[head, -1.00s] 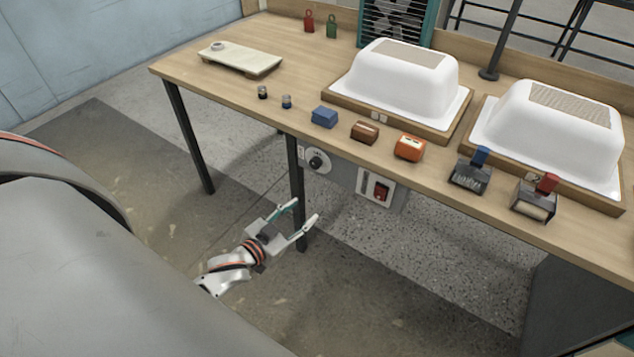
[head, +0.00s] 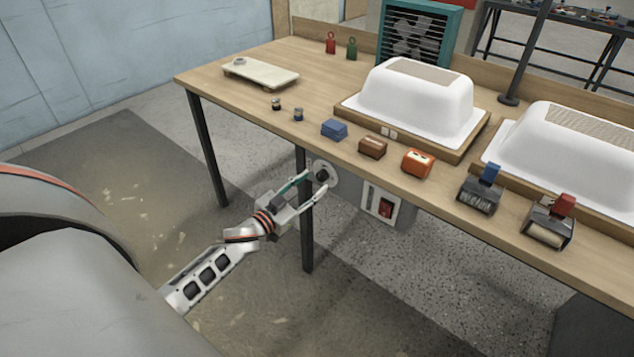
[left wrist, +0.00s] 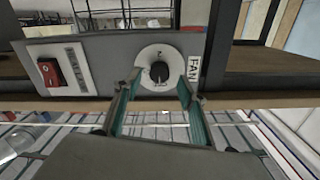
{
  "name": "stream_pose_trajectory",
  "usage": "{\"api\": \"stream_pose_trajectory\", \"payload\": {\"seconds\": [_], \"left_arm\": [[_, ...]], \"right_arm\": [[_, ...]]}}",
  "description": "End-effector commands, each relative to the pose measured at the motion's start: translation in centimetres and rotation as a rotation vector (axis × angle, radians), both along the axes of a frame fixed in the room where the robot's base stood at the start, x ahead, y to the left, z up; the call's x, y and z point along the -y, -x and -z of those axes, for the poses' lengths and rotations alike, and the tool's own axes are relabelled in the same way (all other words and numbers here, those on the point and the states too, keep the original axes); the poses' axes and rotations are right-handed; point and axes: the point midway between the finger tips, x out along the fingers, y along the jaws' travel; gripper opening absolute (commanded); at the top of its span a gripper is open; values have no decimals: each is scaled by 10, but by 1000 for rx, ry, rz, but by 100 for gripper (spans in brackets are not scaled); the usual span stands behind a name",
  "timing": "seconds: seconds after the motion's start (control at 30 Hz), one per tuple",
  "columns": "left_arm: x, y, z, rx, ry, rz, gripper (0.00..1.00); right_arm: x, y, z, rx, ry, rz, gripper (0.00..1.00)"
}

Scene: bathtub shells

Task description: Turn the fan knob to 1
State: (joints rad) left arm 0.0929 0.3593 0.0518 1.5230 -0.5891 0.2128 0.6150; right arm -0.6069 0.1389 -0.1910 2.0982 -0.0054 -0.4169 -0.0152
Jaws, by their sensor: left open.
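The fan knob (head: 322,175) is a black knob on a round pale dial (left wrist: 157,58), on the grey panel below the table's front edge. In the left wrist view the black knob (left wrist: 159,72) lies between the fingertips, and a FAN label (left wrist: 194,69) is beside the dial. The dial's markings are too small to read surely. My left gripper (head: 313,182) is open, with one finger on each side of the knob. It also shows in the left wrist view (left wrist: 160,82). I cannot tell whether the fingers touch the knob. My right gripper is not in view.
A red rocker switch (head: 385,207) is on the same panel, right of the dial. A black table leg (head: 306,225) stands close to my left gripper. White tub shells (head: 420,100) and small blocks are on the wooden table (head: 240,97). A fan (head: 415,35) stands behind.

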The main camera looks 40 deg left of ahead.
Motion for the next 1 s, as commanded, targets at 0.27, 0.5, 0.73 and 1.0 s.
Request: {"api": "stream_pose_trajectory", "payload": {"seconds": [0.27, 0.5, 0.73, 1.0], "left_arm": [[2, -24, 1, -1, 1, 0, 41], [2, -26, 0, -1, 0, 0, 41], [2, -26, 1, -1, 0, 0, 3], [2, -26, 1, 0, -13, 0, 3]], "right_arm": [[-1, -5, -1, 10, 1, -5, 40], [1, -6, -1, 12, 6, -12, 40], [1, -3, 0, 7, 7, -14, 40], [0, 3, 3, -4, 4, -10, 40]]}}
